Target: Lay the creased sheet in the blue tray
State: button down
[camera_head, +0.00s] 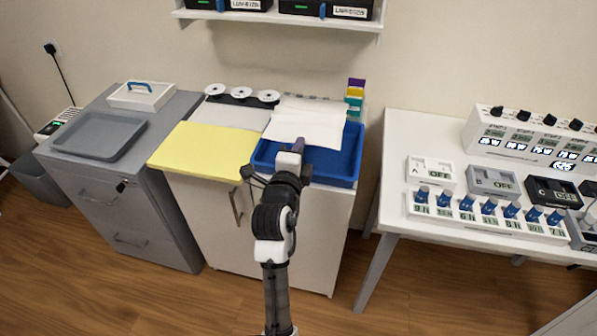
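The creased sheet (306,118) is white, with faint fold lines. It lies at the back of the white cabinet's top and reaches over the back left part of the blue tray (343,160). Its near edge overhangs the tray's inside; whether it touches the tray floor I cannot tell. My gripper (291,150) is over the tray, close to the sheet's near edge. Its fingers are small and seen from behind, so whether they grip the sheet is unclear. My arm hides part of the tray's front.
A yellow sheet or pad (208,150) lies left of the tray, with a grey-white sheet (233,115) and white discs (241,93) behind. A grey tray (98,135) sits on the grey cabinet. The right table (395,200) holds vials and instruments. A white shelf (278,18) hangs above.

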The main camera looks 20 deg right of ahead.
notch_tip(320, 180, down, 9)
jog(key=shift+r+p, duration=0.2)
jog(key=shift+p, duration=0.1)
jog(key=shift+f+b, duration=0.3)
jog(key=shift+b, duration=0.15)
jog(key=shift+f+b, duration=0.35)
jog(key=shift+b, duration=0.15)
jog(key=c, duration=2.1)
grip_release()
jog(key=shift+c, duration=0.2)
jog(key=o, duration=0.4)
jog(key=shift+r, duration=0.1)
